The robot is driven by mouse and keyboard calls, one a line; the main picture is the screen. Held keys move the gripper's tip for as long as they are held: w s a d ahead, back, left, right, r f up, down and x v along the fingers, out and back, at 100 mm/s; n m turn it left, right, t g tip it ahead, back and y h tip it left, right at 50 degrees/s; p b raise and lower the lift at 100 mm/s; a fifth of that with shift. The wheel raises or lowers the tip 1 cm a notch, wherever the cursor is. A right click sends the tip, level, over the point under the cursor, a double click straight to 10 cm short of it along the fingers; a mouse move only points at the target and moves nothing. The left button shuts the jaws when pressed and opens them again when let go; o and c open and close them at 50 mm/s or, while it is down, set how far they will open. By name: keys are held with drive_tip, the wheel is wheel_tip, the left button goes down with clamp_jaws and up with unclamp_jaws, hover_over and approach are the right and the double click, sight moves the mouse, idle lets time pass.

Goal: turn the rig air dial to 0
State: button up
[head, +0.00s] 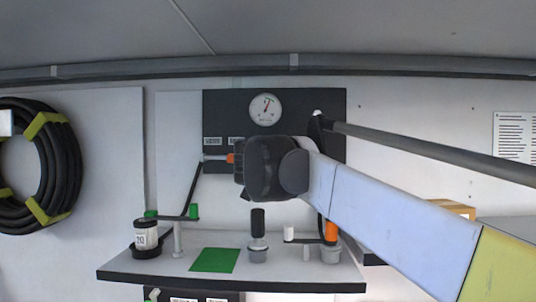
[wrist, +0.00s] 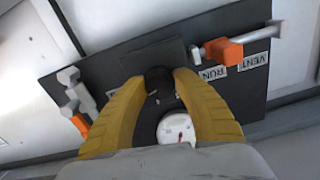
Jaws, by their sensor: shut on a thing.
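The rig air dial (wrist: 158,77) looks like a black round knob on the dark panel (wrist: 122,68). In the wrist view the two yellow fingers of my gripper (wrist: 158,86) are closed on its sides. In the head view my gripper (head: 245,170) is in front of the panel (head: 225,103) and hides the dial. The white round gauge (head: 265,109) with a red needle is above it. The gauge (wrist: 176,129) is partly covered by my gripper in the wrist view. The dial's scale and pointer cannot be read.
An orange-handled valve (wrist: 222,50) is beside the RUN and VENT labels (wrist: 253,62). Another orange-tipped fitting (wrist: 79,123) is on the opposite side. Below the panel, a shelf (head: 175,273) holds a green mat (head: 214,260) and a white canister (head: 146,236). A coiled hose (head: 67,165) hangs left.

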drive_tip(key=n+p, duration=0.1)
drive_tip(key=n, duration=0.2)
drive_tip(key=shift+r+n, duration=0.1)
drive_tip(key=shift+n, duration=0.2)
drive_tip(key=n+p, duration=0.1)
drive_tip(key=n, duration=0.2)
drive_tip(key=shift+n, duration=0.3)
drive_tip(key=n+p, duration=0.1)
drive_tip(key=n, duration=0.6)
drive_tip(key=shift+d+p, duration=0.1)
drive_tip(key=shift+p, duration=0.3)
drive_tip(key=n, duration=0.4)
drive_tip(key=shift+p, duration=0.3)
drive_tip(key=n, duration=0.3)
drive_tip(key=shift+n, duration=0.3)
drive_tip(key=n+p, duration=0.1)
drive_tip(key=n, duration=0.3)
drive_tip(key=shift+n, duration=1.7)
drive_tip(key=shift+r, duration=0.1)
